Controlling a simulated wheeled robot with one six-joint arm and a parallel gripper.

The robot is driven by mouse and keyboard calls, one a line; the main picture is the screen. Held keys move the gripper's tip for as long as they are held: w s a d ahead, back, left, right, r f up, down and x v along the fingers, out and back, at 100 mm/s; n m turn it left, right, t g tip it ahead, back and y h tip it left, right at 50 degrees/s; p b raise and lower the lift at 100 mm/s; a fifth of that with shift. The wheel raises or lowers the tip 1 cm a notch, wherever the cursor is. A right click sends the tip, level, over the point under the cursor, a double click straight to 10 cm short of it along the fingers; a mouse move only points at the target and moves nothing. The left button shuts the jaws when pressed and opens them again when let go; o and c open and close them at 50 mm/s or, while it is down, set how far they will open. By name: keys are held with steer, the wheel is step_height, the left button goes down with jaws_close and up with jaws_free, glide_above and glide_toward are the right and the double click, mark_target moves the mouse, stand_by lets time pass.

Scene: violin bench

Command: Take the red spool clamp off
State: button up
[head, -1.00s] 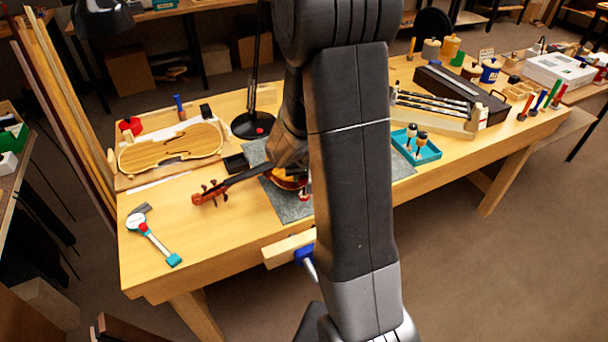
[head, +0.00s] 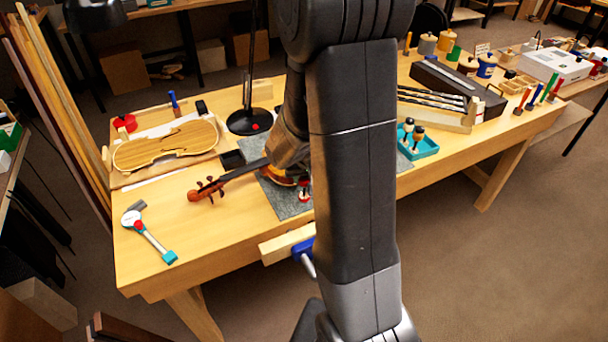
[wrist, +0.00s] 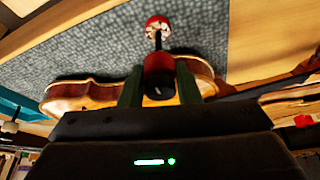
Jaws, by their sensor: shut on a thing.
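The red spool clamp (wrist: 158,68) is between the two dark green fingers of my gripper (wrist: 160,88) in the wrist view. My gripper is shut on its near red spool. A black rod runs from there to the clamp's other red end (wrist: 157,27), which shows against the grey mat. The violin body (wrist: 85,92) lies behind the fingers, its rim showing on both sides of the clamp. I cannot tell whether the clamp touches the rim. In the head view my arm hides the gripper and most of the violin (head: 206,189). A small red part of the clamp (head: 304,192) shows beside my arm.
The grey mat (head: 290,208) lies under the violin on the bench (head: 225,240). A teal tray (head: 420,148) stands right of my arm. A teal-and-white tool (head: 150,235) lies at the front left, and a violin plate (head: 165,148) behind it. The front bench top is mostly clear.

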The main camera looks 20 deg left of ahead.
steer(key=shift+r, duration=0.1)
steer(key=shift+r+p, duration=2.55)
steer(key=shift+r, duration=0.9)
